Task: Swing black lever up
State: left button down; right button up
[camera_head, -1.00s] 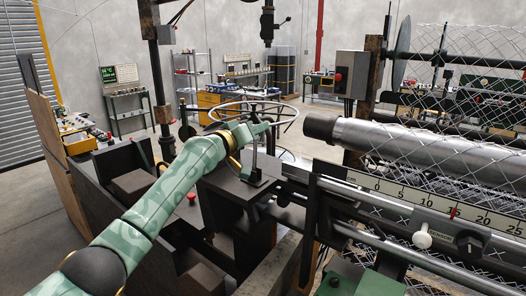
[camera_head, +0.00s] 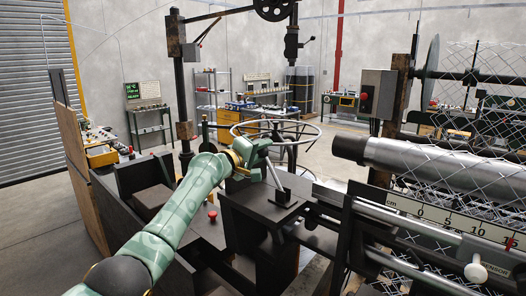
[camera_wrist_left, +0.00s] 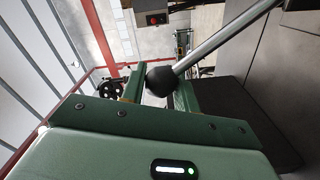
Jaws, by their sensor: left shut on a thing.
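The black lever is a metal rod (camera_head: 274,176) with a black ball knob (camera_wrist_left: 160,80) at its end. In the head view it rises from a small base on a dark flat block and leans to the left. My left gripper (camera_head: 264,148) is at the lever's upper end. In the left wrist view the fingers of my left gripper (camera_wrist_left: 157,88) are shut around the knob, and the rod runs off to the upper right. The fingers partly hide the knob in the head view. My right gripper is not in view.
A large handwheel (camera_head: 276,131) stands just behind the lever. A red button (camera_head: 212,216) is on the dark frame left of it. A thick metal roller (camera_head: 430,160) with wire mesh and a cm scale (camera_head: 450,222) lie to the right. Open floor lies behind.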

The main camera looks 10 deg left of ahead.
pick_arm(q)
jog(key=shift+f, duration=0.2)
jog(key=c, duration=1.1)
grip_release()
jog(key=shift+a, duration=0.1)
jog(key=shift+s+a+r, duration=0.1)
jog(key=shift+s+a, duration=0.1)
jog(key=shift+s, duration=0.05)
jog(key=v, duration=1.5)
jog(key=shift+s, duration=0.2)
